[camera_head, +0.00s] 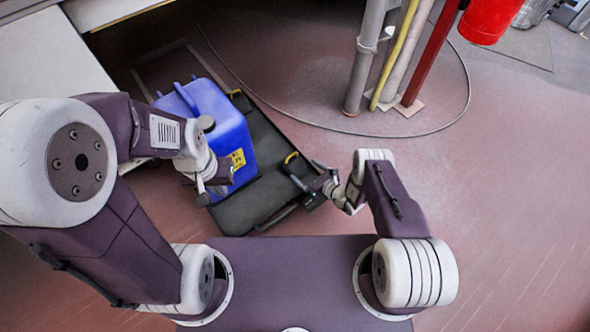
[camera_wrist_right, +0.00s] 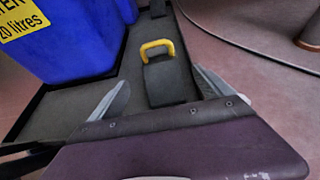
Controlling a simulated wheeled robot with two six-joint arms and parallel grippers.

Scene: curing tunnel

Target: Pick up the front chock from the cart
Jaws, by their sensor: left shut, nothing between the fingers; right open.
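The front chock is a dark block with a yellow handle (camera_head: 291,157), on the right edge of the dark cart (camera_head: 245,207). In the right wrist view the chock (camera_wrist_right: 170,83) lies between and beyond the fingertips, its handle on the far side. My right gripper (camera_head: 308,182) is open and empty, close beside the chock; it also shows in the right wrist view (camera_wrist_right: 161,78). Its fingers partly hide the chock in the head view. Whether they touch it I cannot tell. My left gripper (camera_head: 214,186) is shut and empty, in front of the blue container (camera_head: 220,120).
The blue container stands on the cart, left of the front chock. Another dark chock (camera_head: 240,101) sits farther back on the cart. A cable (camera_head: 300,122) curves over the reddish floor near upright pipes (camera_head: 366,60).

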